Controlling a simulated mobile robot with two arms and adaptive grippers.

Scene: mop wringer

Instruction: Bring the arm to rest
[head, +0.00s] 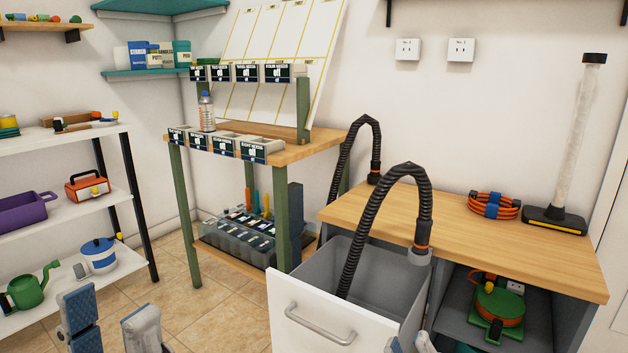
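My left gripper (112,318) is at the bottom left edge, over the tiled floor. Its two fingers stand well apart, with a blue ribbed pad on one, and nothing shows between them. My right gripper (409,346) shows only as small pale tips at the bottom edge, in front of the open drawer. The rest of it is out of the picture, so its opening cannot be judged. Neither arm's links show clearly.
A white-fronted drawer (318,318) stands pulled out under the wooden counter (455,215). A black ribbed hose (368,225) arches down into it. A white shelf unit (72,215) stands left, with a green watering can (27,290). Floor between is clear.

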